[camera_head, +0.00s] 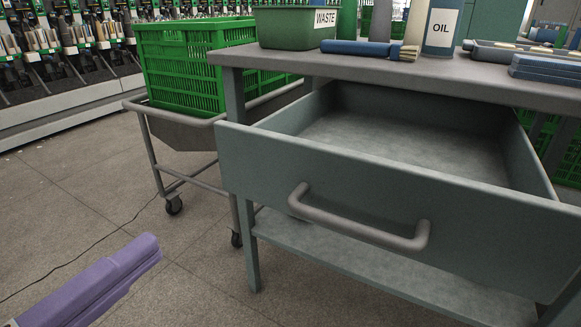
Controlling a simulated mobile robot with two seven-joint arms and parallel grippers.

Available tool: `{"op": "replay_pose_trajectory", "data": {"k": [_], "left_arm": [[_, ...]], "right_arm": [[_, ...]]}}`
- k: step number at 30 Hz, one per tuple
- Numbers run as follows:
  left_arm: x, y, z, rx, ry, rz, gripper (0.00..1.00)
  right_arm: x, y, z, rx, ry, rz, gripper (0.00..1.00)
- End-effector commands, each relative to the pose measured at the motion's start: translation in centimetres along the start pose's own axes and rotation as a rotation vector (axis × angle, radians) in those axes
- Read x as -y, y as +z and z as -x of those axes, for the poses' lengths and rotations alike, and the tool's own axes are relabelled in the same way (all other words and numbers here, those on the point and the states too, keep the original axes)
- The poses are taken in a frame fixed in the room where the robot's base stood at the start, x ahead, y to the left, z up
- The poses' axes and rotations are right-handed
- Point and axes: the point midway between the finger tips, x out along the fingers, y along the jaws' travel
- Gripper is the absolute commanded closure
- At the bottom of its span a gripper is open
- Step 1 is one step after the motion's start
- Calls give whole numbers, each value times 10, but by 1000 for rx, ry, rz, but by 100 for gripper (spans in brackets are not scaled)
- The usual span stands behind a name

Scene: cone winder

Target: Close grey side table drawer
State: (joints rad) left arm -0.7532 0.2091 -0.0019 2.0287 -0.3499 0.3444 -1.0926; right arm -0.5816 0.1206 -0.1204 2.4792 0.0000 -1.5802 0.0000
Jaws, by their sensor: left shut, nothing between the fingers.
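The grey side table (232,84) stands at the right. Its wide drawer (390,185) is pulled well out toward me, and its inside looks empty. A grey bar handle (355,222) is fixed across the drawer front. My left gripper (150,250), purple, reaches in from the lower left corner. It is shut and empty, over the floor, to the left of the drawer and apart from it and its handle. My right gripper is not in view.
On the table top are a green WASTE bin (297,28), a blue-handled brush (358,48), an OIL container (440,27) and blue trays (545,68). A wheeled cart (180,130) with a green crate (190,65) stands left of the table. The floor at left is mostly clear.

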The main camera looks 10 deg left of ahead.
Motion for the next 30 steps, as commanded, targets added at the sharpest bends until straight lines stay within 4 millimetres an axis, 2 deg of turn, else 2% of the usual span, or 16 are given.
{"op": "replay_pose_trajectory", "data": {"k": [12, 16, 22, 30], "left_arm": [[0, 0, -86, 0, -5, 1, 100], [0, 0, -107, 0, -3, 2, 100], [0, 0, -125, 0, 0, 4, 100], [1, 0, -129, 1, 2, 5, 100]], "right_arm": [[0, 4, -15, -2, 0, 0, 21], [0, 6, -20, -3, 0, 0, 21], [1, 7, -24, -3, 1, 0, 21], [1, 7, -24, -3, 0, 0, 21]]}}
